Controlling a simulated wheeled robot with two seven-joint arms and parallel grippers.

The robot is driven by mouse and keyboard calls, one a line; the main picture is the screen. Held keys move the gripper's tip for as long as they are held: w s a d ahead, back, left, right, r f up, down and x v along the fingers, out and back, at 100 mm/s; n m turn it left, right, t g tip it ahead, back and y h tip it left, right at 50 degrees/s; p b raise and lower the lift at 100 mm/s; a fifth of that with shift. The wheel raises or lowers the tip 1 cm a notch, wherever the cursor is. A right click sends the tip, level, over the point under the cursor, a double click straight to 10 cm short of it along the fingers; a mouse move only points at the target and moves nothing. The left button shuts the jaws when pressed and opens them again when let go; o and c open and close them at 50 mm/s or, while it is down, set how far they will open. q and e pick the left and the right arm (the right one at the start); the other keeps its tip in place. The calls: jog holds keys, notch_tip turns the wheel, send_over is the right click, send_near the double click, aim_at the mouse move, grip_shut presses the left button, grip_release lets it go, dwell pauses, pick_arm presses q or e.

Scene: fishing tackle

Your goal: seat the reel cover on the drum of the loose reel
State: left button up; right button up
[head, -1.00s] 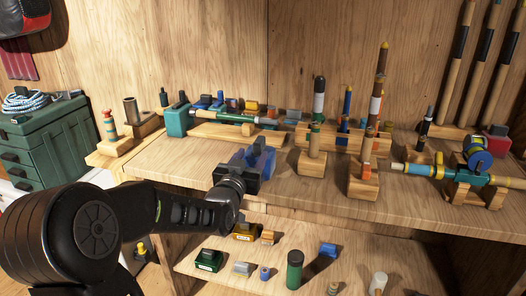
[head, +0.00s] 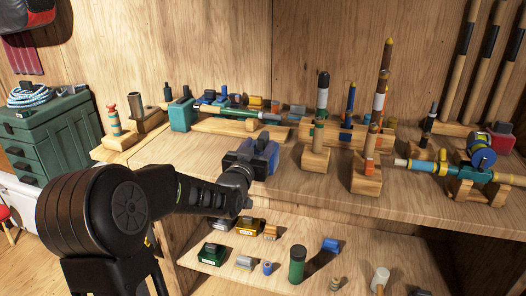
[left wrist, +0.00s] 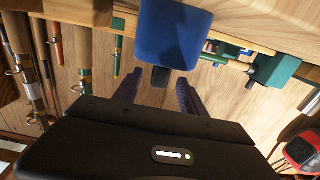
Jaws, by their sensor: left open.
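A blue block-like piece with a dark tab stands at the front of the bench; it shows in the head view (head: 271,157) and large in the left wrist view (left wrist: 175,32). I cannot tell whether it is the reel cover. My left gripper (head: 250,158) is right at it and hides part of it in the head view. In the left wrist view my left gripper (left wrist: 157,92) is open, its two dark blue fingers on either side of the dark tab, with gaps visible. A blue and yellow reel (head: 482,155) sits at the bench's right. I cannot pick out a loose reel. My right gripper is out of view.
Wooden posts (head: 315,160) and upright rod handles stand right of my gripper on the bench (head: 300,190). A teal block (head: 181,115) and a rod lie behind. A lower shelf (head: 225,275) holds small boxes and a green cylinder (head: 296,265).

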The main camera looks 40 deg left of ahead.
pick_arm(q)
jog(key=x, duration=0.4)
jog(key=shift+w+a+r, duration=0.1)
jog(key=shift+w, duration=0.15)
jog(key=shift+c, duration=0.6)
grip_shut()
